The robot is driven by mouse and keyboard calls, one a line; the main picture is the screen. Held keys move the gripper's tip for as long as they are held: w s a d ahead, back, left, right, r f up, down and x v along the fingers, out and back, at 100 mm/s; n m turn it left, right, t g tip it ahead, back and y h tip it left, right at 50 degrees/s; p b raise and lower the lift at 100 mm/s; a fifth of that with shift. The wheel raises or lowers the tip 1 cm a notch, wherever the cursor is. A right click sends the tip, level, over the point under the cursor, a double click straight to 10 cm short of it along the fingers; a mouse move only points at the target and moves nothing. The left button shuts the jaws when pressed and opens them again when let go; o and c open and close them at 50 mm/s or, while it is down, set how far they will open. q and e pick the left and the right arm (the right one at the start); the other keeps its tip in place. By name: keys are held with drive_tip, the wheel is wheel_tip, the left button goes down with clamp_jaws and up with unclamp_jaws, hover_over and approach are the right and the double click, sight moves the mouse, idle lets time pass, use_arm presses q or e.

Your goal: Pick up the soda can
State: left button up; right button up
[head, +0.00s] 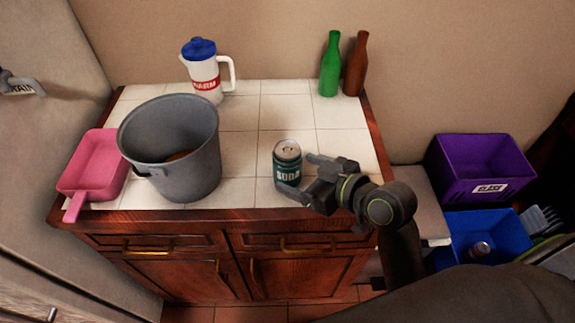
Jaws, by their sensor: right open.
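A dark teal soda can (287,165) with a silver top and "SODA" lettering stands upright on the white tiled counter (240,145), near its front edge. My right gripper (296,176) is open at the can's right side. One finger reaches toward the back of the can and the other toward its front. I cannot tell whether either finger touches it. My left gripper is not in the picture.
A large grey pot (190,165) stands left of the can, with a pink pan (97,165) beyond it. A white jug (207,78), a green bottle (330,65) and a brown bottle (356,65) stand at the back. Purple (470,180) and blue (460,225) bins are at right.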

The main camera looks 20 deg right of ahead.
drive_tip(key=x, duration=0.5)
drive_tip(key=shift+d, duration=0.15)
drive_tip(key=shift+c, duration=0.3)
drive_tip(key=c, duration=1)
drive_tip(key=shift+c, duration=0.4)
drive_tip(key=shift+r, duration=0.15)
